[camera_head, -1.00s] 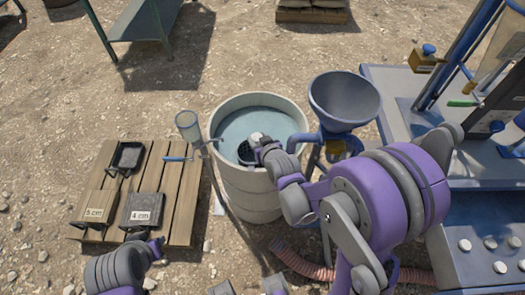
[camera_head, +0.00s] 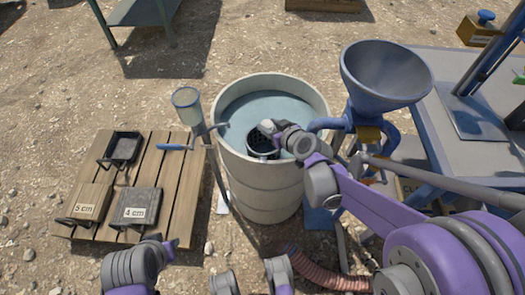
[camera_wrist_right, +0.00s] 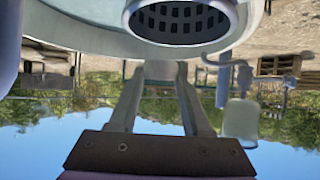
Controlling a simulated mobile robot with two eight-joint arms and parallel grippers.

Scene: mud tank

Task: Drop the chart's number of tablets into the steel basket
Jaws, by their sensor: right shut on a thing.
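The steel basket (camera_head: 262,140) is a dark perforated cup inside the round pale tank (camera_head: 228,172), near the middle of its water. It also shows in the right wrist view (camera_wrist_right: 180,20), with its slotted side and pale rim. My right gripper (camera_head: 268,127) is at the basket, over the tank. In the right wrist view the gripper (camera_wrist_right: 158,75) is shut on a small pale piece (camera_wrist_right: 158,69), which looks like a tablet. I cannot make out the chart in these frames.
A blue-grey funnel (camera_head: 388,75) stands right of the tank, beside a blue bench (camera_head: 440,110). A clear cup on a stand (camera_head: 186,105) is at the tank's left.

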